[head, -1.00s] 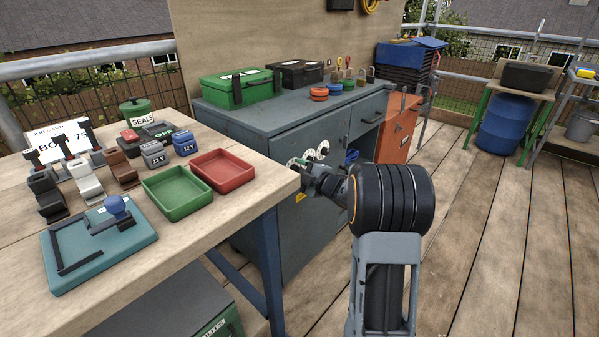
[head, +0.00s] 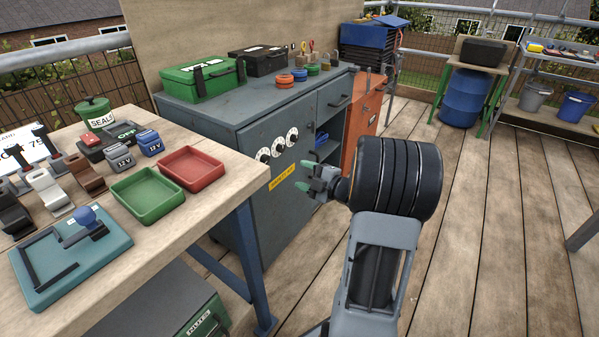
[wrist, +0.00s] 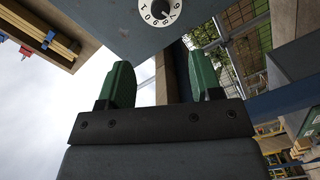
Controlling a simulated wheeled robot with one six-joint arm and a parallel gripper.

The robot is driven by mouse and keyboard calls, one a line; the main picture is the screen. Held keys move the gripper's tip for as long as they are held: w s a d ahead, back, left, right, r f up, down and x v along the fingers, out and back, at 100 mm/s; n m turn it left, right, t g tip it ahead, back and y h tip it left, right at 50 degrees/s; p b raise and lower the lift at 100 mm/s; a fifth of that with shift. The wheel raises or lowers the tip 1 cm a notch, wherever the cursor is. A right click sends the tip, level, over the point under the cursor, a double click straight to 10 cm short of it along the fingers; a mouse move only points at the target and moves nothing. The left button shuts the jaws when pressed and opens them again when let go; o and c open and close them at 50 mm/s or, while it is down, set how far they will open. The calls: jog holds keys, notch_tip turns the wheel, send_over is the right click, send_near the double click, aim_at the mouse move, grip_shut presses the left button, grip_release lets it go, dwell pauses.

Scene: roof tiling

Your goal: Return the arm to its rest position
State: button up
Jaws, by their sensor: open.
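My gripper (head: 309,178) is in the head view, in front of the grey cabinet (head: 262,218) and to the right of the workbench. Its green-tipped fingers are apart, with nothing between them. In the wrist view my gripper (wrist: 155,85) shows two green fingers spread wide and empty. A white dial (wrist: 160,12) on the cabinet shows beyond the fingers. My dark, banded wrist and grey arm link stand at the centre right of the head view.
The wooden workbench (head: 215,190) carries a green tray (head: 148,195), a red tray (head: 192,168) and a teal fixture (head: 70,258). An orange cabinet (head: 362,135) stands behind my gripper. The plank floor (head: 480,220) to the right is mostly clear.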

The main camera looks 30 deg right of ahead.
dwell(0.5)
jog(key=a+r+m+g+h+p, duration=0.2)
jog(key=r+m+h+p, duration=0.3)
jog(key=r+p, duration=0.55)
jog(key=a+r+m+g+h+p, duration=0.2)
jog(key=r+m+h+p, duration=0.35)
jog(key=r+p, duration=0.5)
jog(key=s+a+r+m+g+y+p, duration=0.2)
jog(key=s+a+r+m+g+p, duration=0.1)
jog(key=s, duration=0.6)
jog(key=s+a+r+m+g+y+p, duration=0.1)
jog(key=s+a+r+m+g+p, duration=0.3)
jog(key=s+a+r+p, duration=0.4)
jog(key=a+g, duration=0.1)
jog(key=a, duration=0.1)
jog(key=shift+s+a+r+y, duration=0.35)
jog(key=shift+a, duration=0.05)
jog(key=shift+d, duration=0.1)
